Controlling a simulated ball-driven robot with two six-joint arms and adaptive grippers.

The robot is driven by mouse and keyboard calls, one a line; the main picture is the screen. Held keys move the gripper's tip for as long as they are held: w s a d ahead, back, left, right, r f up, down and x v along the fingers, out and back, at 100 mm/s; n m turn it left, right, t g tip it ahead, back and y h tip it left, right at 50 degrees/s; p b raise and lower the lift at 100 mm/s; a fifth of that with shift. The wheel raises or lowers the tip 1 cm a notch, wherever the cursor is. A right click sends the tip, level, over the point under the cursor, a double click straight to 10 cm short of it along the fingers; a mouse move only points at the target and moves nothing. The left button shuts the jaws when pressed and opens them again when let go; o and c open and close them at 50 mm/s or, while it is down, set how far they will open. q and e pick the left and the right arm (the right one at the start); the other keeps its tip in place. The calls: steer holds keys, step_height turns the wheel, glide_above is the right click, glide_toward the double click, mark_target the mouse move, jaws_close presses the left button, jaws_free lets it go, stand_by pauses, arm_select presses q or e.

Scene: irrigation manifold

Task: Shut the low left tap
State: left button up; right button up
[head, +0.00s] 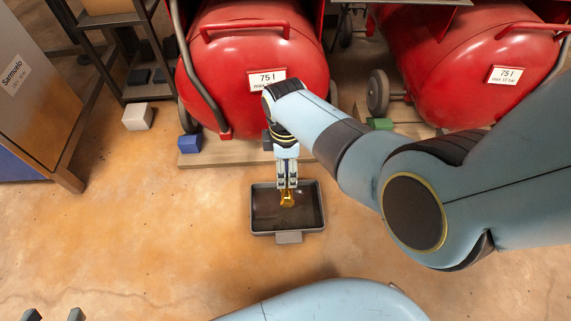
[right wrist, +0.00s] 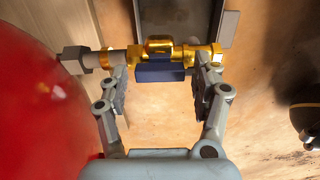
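The low left tap is a brass body (right wrist: 205,56) with a blue handle (right wrist: 160,71), seen in the right wrist view. The handle lies along the line of the pipe. A grey fitting (right wrist: 76,60) joins the tap at its left end, beside the red tank. My right gripper (right wrist: 163,74) is open, with one finger on each side of the handle and a visible gap to it. In the head view my right gripper (head: 287,184) points down, with a bit of brass (head: 287,197) showing at its tips. My left gripper (head: 53,315) is open and empty at the lower left edge.
A dark tray (head: 316,207) lies on the floor below the tap. A red tank (head: 225,60) labelled 75 l stands behind, with a second red tank (head: 450,60) to its right. Blue (head: 189,147) and green (head: 380,124) blocks sit by the wheels.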

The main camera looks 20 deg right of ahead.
steer(key=c, duration=0.9)
